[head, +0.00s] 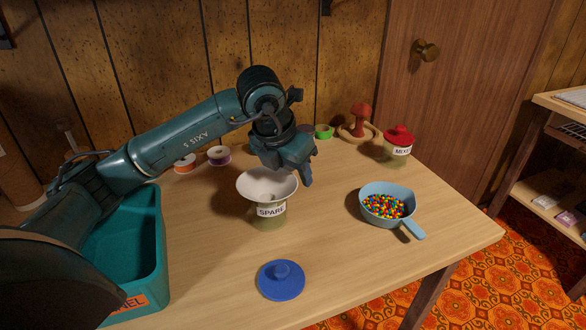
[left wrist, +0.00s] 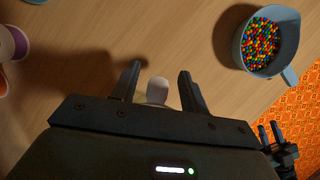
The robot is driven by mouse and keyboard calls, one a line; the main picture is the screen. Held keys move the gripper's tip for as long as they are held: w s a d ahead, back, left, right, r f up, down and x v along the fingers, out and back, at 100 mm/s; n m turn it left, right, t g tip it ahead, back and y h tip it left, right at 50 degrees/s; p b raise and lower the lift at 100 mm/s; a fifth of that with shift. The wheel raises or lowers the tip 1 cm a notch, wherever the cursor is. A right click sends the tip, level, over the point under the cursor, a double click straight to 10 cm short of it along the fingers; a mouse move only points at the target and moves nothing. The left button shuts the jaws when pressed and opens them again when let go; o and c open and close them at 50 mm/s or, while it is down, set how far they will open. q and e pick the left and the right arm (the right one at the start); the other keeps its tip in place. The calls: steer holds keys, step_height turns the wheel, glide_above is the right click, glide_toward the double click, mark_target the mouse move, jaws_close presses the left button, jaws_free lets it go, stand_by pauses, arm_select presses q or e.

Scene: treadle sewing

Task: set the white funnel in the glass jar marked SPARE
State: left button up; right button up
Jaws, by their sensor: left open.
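The white funnel (head: 262,186) sits wide mouth up in the top of the glass jar marked SPARE (head: 269,222). It looks about level, and its spout is hidden. My left gripper (head: 292,174) is just behind and above the funnel's right rear rim. In the left wrist view the left gripper's fingers (left wrist: 160,72) are apart, with a small white piece (left wrist: 157,88) showing between them, probably part of the funnel. I cannot tell whether they touch it. My right gripper (left wrist: 269,130) shows small at the lower right of the left wrist view, its fingers seemingly apart.
A blue lid (head: 282,280) lies in front of the jar. A light blue pan (head: 413,222) of coloured beads stands to the right. A teal bin (head: 150,262) is at the left. A red-lidded jar (head: 397,146), thread spools (head: 219,156) and a green cup (head: 324,132) stand behind.

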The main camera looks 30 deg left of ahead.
arm_select(q)
steer(key=d+p+v, duration=0.1)
steer(key=p+v, duration=0.1)
steer(key=v, duration=1.1)
steer(key=shift+a, duration=0.5)
arm_select(e)
steer(key=r, duration=0.1)
steer(key=d+r+m, duration=0.1)
steer(key=shift+s+r+t, duration=0.3)
steer(key=shift+r, duration=0.05)
arm_select(q)
steer(key=shift+r, duration=0.1)
arm_select(e)
steer(key=shift+r, duration=0.1)
